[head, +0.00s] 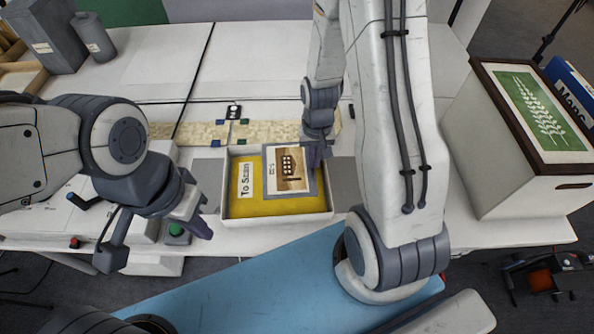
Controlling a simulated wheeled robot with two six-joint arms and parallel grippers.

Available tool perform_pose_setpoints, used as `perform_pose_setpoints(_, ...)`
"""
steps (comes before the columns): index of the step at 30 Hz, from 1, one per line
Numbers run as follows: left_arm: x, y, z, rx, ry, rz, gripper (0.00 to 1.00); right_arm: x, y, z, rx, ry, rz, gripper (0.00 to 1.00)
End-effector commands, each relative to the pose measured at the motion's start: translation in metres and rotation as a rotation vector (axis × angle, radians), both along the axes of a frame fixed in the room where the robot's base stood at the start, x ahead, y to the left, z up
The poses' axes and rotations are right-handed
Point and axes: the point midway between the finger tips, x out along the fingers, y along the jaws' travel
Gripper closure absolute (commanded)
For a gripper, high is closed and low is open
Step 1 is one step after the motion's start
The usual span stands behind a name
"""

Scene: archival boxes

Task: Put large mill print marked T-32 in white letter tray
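A white-walled tray (228,198) with a yellow bottom and a "To Scan" label stands at the table's front middle. A print (289,165) with a brown picture on a grey mount lies inside it, toward the right and back. Its small marking is too small to read. My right gripper (318,155) points down at the tray's back right corner, close to the print's right edge; I cannot tell whether it touches the print. My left gripper (193,218) is left of the tray, apart from it. The finger gap of neither gripper shows clearly.
A white box (505,160) with a green picture on its lid stands at the right, beside a blue "Maps" box (570,85). Grey containers (93,38) stand at the back left. A patterned strip (200,132) lies behind the tray. The table's back middle (260,60) is clear.

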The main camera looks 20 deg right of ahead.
Motion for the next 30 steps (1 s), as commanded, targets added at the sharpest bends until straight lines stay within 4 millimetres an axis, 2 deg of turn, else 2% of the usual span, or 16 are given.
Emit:
perform_pose_setpoints(3,0.0,0.0,0.004,0.0,0.0,0.0,1.0,0.011,0.02,-0.013,0.0,0.001,0.005,1.0)
perform_pose_setpoints(8,0.0,0.0,0.006,0.0,0.0,0.0,1.0,0.018,0.033,-0.022,-0.001,-0.002,0.0,1.0)
perform_pose_setpoints(18,0.0,0.0,0.01,0.0,0.0,0.0,1.0,0.018,0.033,-0.06,0.0,0.0,-0.002,1.0)
perform_pose_setpoints(30,0.0,0.0,0.007,0.0,0.0,0.0,1.0,0.019,0.033,-0.067,-0.001,-0.002,-0.001,1.0)
